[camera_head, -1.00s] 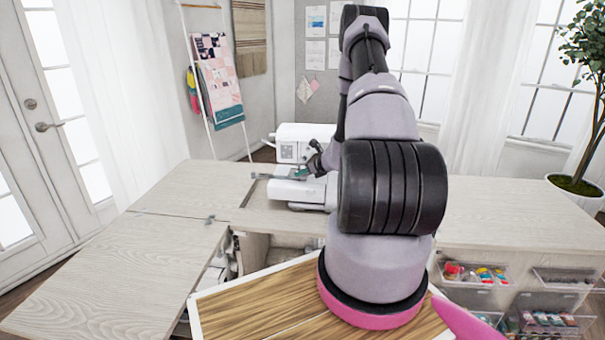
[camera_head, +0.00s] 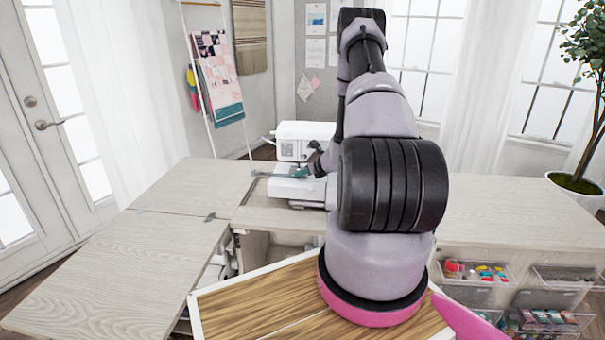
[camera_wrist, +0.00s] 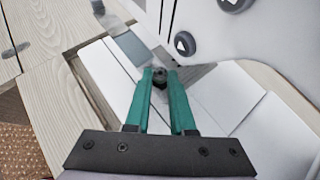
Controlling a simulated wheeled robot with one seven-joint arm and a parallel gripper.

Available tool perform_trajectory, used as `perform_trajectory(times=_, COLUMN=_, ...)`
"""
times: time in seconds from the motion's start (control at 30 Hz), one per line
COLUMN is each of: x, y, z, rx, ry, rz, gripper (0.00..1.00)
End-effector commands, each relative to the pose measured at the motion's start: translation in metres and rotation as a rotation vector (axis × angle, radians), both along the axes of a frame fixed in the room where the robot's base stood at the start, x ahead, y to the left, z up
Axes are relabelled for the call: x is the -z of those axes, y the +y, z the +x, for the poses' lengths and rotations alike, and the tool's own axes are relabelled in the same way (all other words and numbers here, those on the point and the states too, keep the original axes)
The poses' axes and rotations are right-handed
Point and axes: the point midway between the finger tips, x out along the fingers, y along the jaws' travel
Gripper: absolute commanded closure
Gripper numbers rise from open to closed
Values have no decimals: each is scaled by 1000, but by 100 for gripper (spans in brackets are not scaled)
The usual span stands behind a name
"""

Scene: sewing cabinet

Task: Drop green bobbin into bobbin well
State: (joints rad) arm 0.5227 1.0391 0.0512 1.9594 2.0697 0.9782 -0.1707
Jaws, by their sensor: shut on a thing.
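The white sewing machine (camera_head: 303,142) stands in the cabinet top, and its flat bed (camera_wrist: 115,82) lies below my gripper in the wrist view. My gripper (camera_wrist: 160,74) is over the bed, its teal fingers shut on a small dark thing at the tips. This is presumably the bobbin, but its green colour cannot be made out. A grey-green rectangular plate (camera_wrist: 132,47) lies on the bed just beyond the fingertips to the left. I cannot clearly make out the bobbin well. In the head view my gripper (camera_head: 298,175) is small, and my arm partly hides the machine.
The machine's upright body with dark round knobs (camera_wrist: 185,43) rises close beyond my fingertips. The wooden cabinet top (camera_head: 190,185) is clear at left. Clear bins of coloured supplies (camera_head: 475,272) hang at the right front.

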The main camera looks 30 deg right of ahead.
Motion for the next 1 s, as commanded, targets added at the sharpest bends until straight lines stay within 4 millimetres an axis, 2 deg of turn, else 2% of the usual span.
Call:
perform_trajectory(times=0.37, x=0, y=-1, z=0, rx=1, ry=0, rz=0, gripper=100)
perform_trajectory(times=0.4, x=0, y=-1, z=0, rx=1, ry=0, rz=-1, gripper=70)
perform_trajectory(times=0.47, x=0, y=-1, z=0, rx=1, ry=0, rz=-1, gripper=47)
perform_trajectory(times=0.5, x=0, y=-1, z=0, rx=0, ry=0, rz=0, gripper=43)
perform_trajectory(times=0.83, x=-1, y=-2, z=-2, rx=0, ry=1, rz=0, gripper=43)
perform_trajectory(times=1.0, x=-14, y=-6, z=-19, rx=1, ry=0, rz=-1, gripper=43)
